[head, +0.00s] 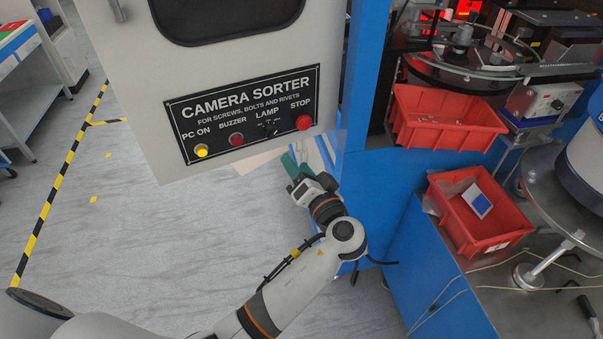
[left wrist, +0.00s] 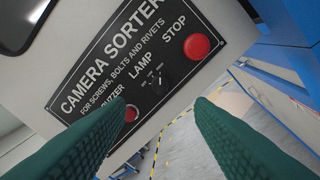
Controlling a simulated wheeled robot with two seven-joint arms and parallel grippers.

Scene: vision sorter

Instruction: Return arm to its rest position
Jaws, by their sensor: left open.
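My left gripper (head: 293,167) is in the head view, just below the lower right part of the camera sorter panel (head: 240,90). Its two green fingers are apart and empty in the left wrist view (left wrist: 160,112). The panel carries a yellow PC ON button (head: 201,150), a red BUZZER button (head: 236,139), a dark LAMP knob (head: 270,127) and a red STOP button (head: 303,122). In the left wrist view, the STOP button (left wrist: 197,46) and LAMP knob (left wrist: 157,79) lie beyond the fingers. One finger partly overlaps the BUZZER button (left wrist: 131,113). My right gripper is not in view.
The blue machine body (head: 375,190) stands right of my left arm. Red bins (head: 445,125) and (head: 474,236) sit farther right, the lower one holding a blue-and-white item (head: 478,201). Open grey floor (head: 130,250) lies to the left, with yellow-black tape (head: 55,185).

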